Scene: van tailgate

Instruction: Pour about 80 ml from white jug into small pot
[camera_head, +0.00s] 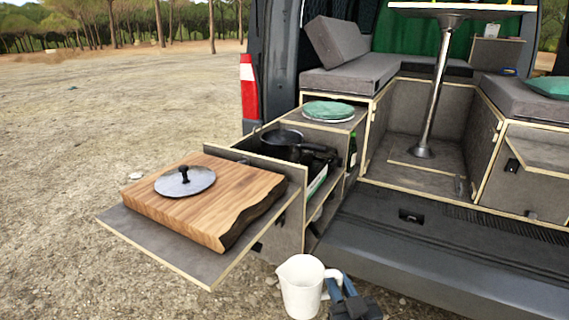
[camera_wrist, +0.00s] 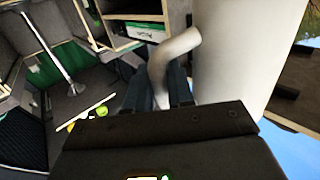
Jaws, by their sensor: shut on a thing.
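The white jug (camera_head: 301,285) is upright at the bottom of the head view, in front of the tailgate. My gripper (camera_head: 341,285) is shut on its handle, at the jug's right side. In the wrist view the jug (camera_wrist: 238,60) fills the upper right, and the gripper (camera_wrist: 172,90) has its fingers on either side of the handle (camera_wrist: 168,62). The jug's contents cannot be seen. The small black pot (camera_head: 282,142) stands in the slide-out kitchen unit, beyond the wooden board, well away from the jug. Its inside is hardly visible.
A wooden board (camera_head: 170,210) with a lid (camera_head: 185,181) lies on the fold-out shelf (camera_head: 205,268), left of the jug. An upright panel (camera_head: 262,167) stands between board and pot. Green plates (camera_head: 328,111) sit behind the pot. A table leg (camera_head: 438,85) rises inside the van.

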